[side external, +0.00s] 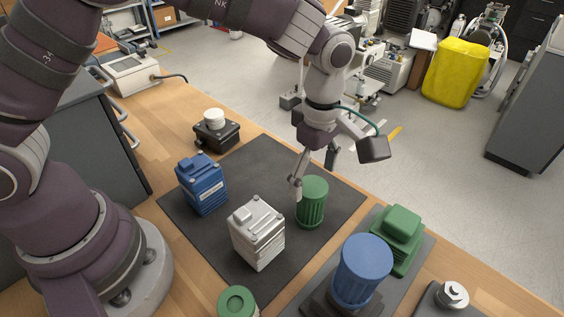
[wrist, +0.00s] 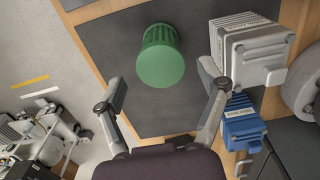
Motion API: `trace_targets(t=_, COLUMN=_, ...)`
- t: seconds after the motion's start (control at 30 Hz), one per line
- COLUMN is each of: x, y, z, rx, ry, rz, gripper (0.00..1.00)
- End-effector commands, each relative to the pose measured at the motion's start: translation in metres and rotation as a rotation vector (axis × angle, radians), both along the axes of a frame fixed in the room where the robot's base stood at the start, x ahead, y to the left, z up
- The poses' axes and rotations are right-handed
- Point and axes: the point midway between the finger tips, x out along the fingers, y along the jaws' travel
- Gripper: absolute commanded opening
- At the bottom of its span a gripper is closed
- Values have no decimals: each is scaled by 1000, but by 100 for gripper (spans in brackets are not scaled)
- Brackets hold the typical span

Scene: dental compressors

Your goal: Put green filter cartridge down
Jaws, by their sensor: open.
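The green filter cartridge (side external: 312,203) is a ribbed cylinder standing upright on the dark mat (side external: 268,168). In the wrist view the cartridge (wrist: 160,58) shows its smooth round top, beyond my fingertips. My gripper (side external: 315,167) is open and empty, just above and behind the cartridge in the side view. In the wrist view my gripper (wrist: 162,93) has its two fingers spread wide, with the cartridge lying ahead of the gap between them and not gripped.
A silver block unit (side external: 257,235) stands close left of the cartridge, with a blue unit (side external: 202,185) farther left. A blue cylinder (side external: 364,268) and a green block (side external: 400,238) stand to the right. Bare mat lies behind the cartridge.

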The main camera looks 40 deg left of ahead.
Motion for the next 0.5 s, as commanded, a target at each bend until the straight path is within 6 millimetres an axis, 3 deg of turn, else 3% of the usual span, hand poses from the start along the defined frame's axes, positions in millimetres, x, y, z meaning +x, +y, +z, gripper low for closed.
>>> trace_targets(t=0.2, x=1, y=0, z=50, rx=-1, ry=-5, rz=0, gripper=73)
trace_targets(t=0.37, x=0, y=1, z=67, rx=-1, ry=-3, rz=-7, gripper=73)
trace_targets(t=0.5, x=-6, y=23, z=92, rx=-3, ry=-65, rz=-183, gripper=73)
